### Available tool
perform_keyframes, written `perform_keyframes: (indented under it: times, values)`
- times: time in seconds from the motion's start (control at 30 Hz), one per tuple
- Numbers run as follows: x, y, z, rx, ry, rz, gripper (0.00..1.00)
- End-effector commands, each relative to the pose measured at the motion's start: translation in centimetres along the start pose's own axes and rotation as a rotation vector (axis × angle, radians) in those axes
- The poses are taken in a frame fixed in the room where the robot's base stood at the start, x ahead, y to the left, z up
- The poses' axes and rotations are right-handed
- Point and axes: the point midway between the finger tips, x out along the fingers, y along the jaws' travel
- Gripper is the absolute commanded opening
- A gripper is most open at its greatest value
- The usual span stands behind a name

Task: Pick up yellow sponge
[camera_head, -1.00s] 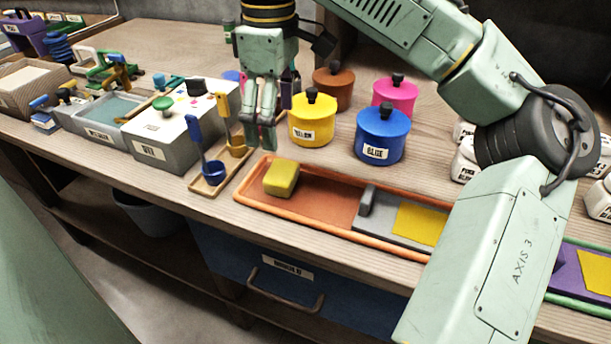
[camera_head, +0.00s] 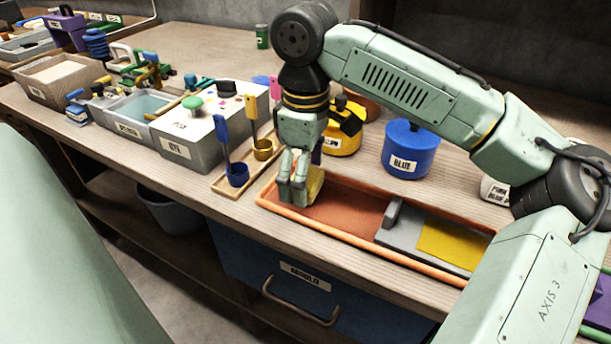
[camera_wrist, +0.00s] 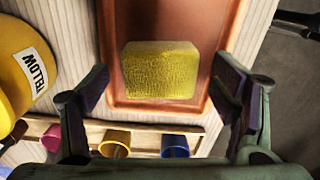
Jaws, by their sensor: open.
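The yellow sponge (camera_wrist: 160,70) lies in the left end of the orange tray (camera_head: 345,240). In the head view the sponge (camera_head: 315,184) is partly hidden behind my gripper (camera_head: 296,200). In the wrist view my gripper (camera_wrist: 160,92) is open, with one finger on each side of the sponge and a gap between each finger and it. The orange tray also shows in the wrist view (camera_wrist: 222,50). I cannot tell how far above the tray floor the fingertips are.
A grey block with a yellow sheet (camera_head: 450,245) lies in the tray's right part. The yellow pot (camera_head: 343,140) and the blue pot (camera_head: 408,150) stand behind. A small holder with blue and yellow ladles (camera_head: 238,175) is left of my gripper. The table's front edge is close.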

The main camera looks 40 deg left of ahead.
Motion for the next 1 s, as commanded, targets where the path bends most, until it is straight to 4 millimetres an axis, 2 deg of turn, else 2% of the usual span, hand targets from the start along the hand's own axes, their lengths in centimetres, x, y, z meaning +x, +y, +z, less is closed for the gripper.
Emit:
perform_keyframes:
  times: [0.23,0.9,1.0]
  values:
    - [0.14,-0.01,-0.02,-0.001,0.001,0.0,0.79]
    - [0.12,-0.01,-0.03,-0.001,0.001,0.0,0.34]
    - [0.12,-0.01,-0.03,-0.001,0.001,0.0,0.33]
